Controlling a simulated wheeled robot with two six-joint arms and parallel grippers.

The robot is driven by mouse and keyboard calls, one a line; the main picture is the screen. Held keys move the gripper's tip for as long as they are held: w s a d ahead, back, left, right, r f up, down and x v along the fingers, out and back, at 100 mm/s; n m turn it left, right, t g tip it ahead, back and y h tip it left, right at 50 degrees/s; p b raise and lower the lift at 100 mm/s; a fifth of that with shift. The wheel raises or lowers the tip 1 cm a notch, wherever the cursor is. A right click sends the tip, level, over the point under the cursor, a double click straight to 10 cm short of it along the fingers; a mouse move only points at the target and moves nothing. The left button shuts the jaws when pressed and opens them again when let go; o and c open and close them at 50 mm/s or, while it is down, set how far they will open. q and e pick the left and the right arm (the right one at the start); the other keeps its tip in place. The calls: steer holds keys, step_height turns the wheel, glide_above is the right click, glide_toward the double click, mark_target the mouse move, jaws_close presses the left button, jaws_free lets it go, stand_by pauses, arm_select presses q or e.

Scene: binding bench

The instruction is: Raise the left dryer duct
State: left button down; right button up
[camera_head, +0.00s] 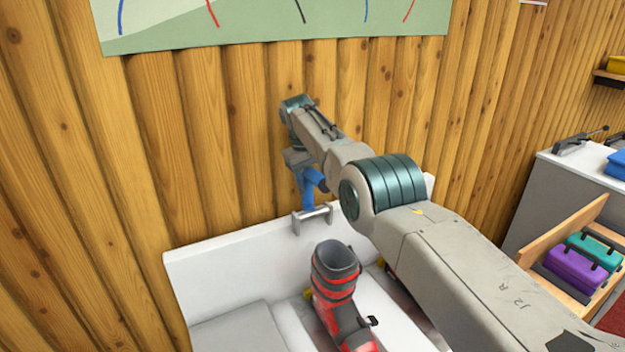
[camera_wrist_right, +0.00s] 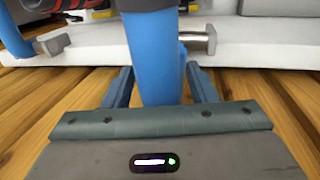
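A blue dryer duct (camera_head: 308,196) stands at the back edge of the white unit, by a metal bracket (camera_head: 313,215). In the right wrist view the blue duct (camera_wrist_right: 155,48) runs between the two fingers of my right gripper (camera_wrist_right: 160,82). Another blue piece (camera_wrist_right: 12,32) shows at the left edge of the wrist view. My left gripper is out of view.
A grey and red boot (camera_head: 335,285) stands on the white unit (camera_head: 225,262), close in front of the duct. A log wall (camera_head: 225,130) rises right behind. At right are a wooden crate (camera_head: 540,245) with purple and teal cases and a grey cabinet (camera_head: 550,190).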

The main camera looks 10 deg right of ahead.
step_height(320, 180, up, 11)
steer(key=a+p, duration=0.2)
steer(key=p, duration=0.6)
steer(key=shift+s+f, duration=0.2)
steer(key=shift+s, duration=0.1)
steer(key=shift+f, duration=0.15)
